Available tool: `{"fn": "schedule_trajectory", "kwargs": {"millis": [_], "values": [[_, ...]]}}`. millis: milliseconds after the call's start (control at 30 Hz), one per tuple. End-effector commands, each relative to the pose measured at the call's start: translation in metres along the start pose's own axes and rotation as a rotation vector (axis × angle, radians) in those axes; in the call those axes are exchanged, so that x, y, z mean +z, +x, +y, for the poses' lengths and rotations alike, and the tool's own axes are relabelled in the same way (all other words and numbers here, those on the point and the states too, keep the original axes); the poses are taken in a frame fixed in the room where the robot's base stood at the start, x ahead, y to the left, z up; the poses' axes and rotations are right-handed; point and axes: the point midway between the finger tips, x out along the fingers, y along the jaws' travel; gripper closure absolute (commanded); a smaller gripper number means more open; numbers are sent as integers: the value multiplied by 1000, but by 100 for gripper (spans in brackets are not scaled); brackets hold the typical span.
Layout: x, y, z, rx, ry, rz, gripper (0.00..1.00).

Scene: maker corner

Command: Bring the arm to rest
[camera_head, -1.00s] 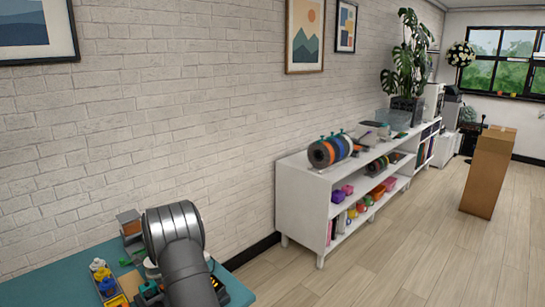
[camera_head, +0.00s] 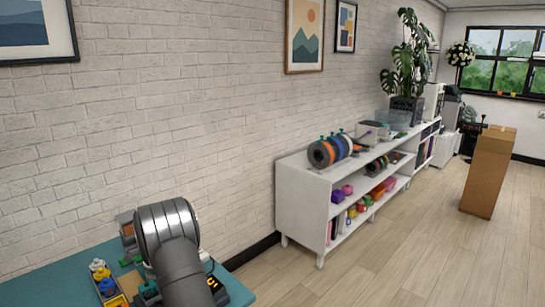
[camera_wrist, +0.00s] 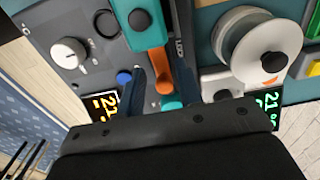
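My gripper (camera_wrist: 160,78) shows in the wrist view as two dark fingers that stand apart, with a gap between them. It points down at the things on the teal table (camera_head: 95,262). A grey device with a knob (camera_wrist: 68,54) lies below the left finger. A teal part with an orange end (camera_wrist: 150,50) shows in and above the gap, apparently beyond the fingers. I see no clear grip on it. In the head view my arm's grey links hide the gripper and part of the table.
A white spool (camera_wrist: 252,48) and a lit green display (camera_wrist: 266,108) lie to the right in the wrist view. A tray of small yellow and blue parts (camera_head: 106,284) is left of my arm. A white shelf (camera_head: 300,190) stands beyond the table, with free floor beside it.

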Motion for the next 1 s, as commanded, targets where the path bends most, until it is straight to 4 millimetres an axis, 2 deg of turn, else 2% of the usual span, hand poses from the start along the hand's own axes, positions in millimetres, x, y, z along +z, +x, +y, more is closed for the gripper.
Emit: {"fn": "schedule_trajectory", "kwargs": {"millis": [33, 200, 400, 600, 1000], "values": [[0, -12, 0, -2, -1, 0, 67], [1, -41, 0, -1, -1, 0, 67], [1, -63, 0, 1, -1, 0, 67], [1, -69, 0, 1, -1, -1, 67], [1, -69, 0, 2, -1, -1, 67]]}}
